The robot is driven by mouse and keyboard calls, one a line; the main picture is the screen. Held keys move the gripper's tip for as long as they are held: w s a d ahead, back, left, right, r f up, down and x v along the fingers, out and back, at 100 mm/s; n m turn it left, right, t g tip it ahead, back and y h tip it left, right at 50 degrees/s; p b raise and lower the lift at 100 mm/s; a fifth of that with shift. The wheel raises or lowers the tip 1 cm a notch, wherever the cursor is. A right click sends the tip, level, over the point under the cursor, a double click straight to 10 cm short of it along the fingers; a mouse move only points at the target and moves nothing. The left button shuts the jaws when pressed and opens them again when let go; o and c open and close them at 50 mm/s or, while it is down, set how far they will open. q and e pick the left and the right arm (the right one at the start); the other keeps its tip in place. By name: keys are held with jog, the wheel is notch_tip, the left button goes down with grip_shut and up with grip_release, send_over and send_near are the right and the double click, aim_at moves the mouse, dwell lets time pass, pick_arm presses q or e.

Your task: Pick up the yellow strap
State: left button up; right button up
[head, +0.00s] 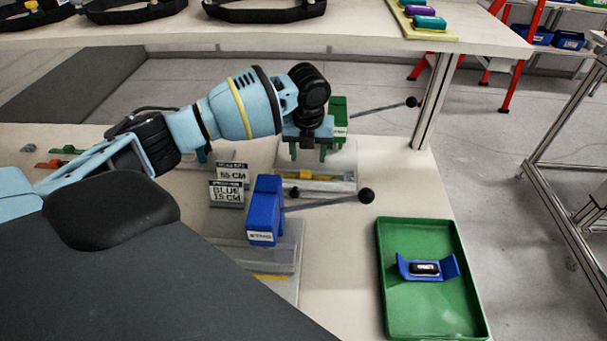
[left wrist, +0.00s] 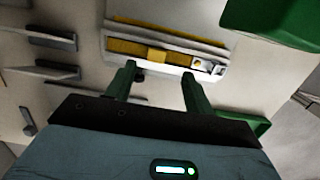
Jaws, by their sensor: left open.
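The yellow strap (left wrist: 130,47) lies along a pale fixture (left wrist: 205,52) in the left wrist view, with a raised yellow block near its middle. In the head view a yellow strip (head: 306,177) shows on the rear fixture, partly below my left gripper. My left gripper (head: 307,153) is open, pointing down over this fixture. In the left wrist view its two green fingers (left wrist: 158,74) stand apart at the strap's near side, with nothing seen between them. A second yellow strip (head: 271,277) lies in the front fixture. My right gripper is not in view.
A blue lever tool (head: 264,210) and a green lever tool (head: 338,122) stand by the fixtures, their handles reaching right. Two signs (head: 227,193) stand left of the blue one. A green tray (head: 432,305) holds a blue part (head: 446,268). A shelf (head: 330,34) spans behind.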

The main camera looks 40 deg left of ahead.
aim_at(306, 172)
pick_arm(q)
jog(key=shift+w+a+f, duration=0.1)
jog(key=shift+a+f, duration=0.1)
jog(key=shift+f, duration=1.4)
jog(key=shift+a+f, duration=0.15)
jog(key=shift+f, duration=1.4)
jog(key=c, duration=1)
jog(key=shift+r, duration=0.1)
jog(key=shift+c, duration=0.2)
jog(key=shift+r, duration=3.55)
jog(key=s+a, duration=0.3)
jog(key=a, duration=0.2)
jog(key=s+a, duration=0.3)
jog(key=a, duration=0.2)
jog(key=s+a+b, duration=0.1)
jog(key=s+a, duration=0.2)
jog(key=a, duration=0.2)
jog(key=shift+s+a+f, duration=0.1)
jog(key=shift+s+a, duration=0.1)
